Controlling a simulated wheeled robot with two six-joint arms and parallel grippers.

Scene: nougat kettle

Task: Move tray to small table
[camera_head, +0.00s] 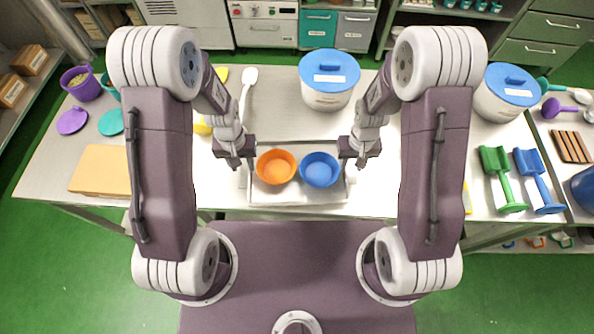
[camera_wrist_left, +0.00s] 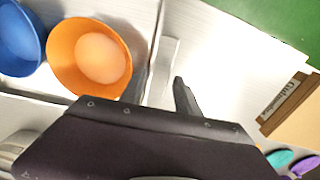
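The tray (camera_head: 297,198) is a pale, shallow rectangle at the front edge of the long table. An orange bowl (camera_head: 276,167) and a blue bowl (camera_head: 320,170) stand in it side by side. My left gripper (camera_head: 241,168) is at the tray's left end. In the left wrist view its fingers (camera_wrist_left: 158,92) are apart, with the tray's pale side handle (camera_wrist_left: 166,68) just ahead between them. My right gripper (camera_head: 353,166) is at the tray's right end, its fingers apparently apart near that handle. I cannot tell which surface is the small table.
Blue-lidded pots (camera_head: 329,92) stand behind the tray and at the back right (camera_head: 494,100). A tan box (camera_head: 101,170) lies at left. A separate surface with wooden slats (camera_head: 571,146) adjoins at far right.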

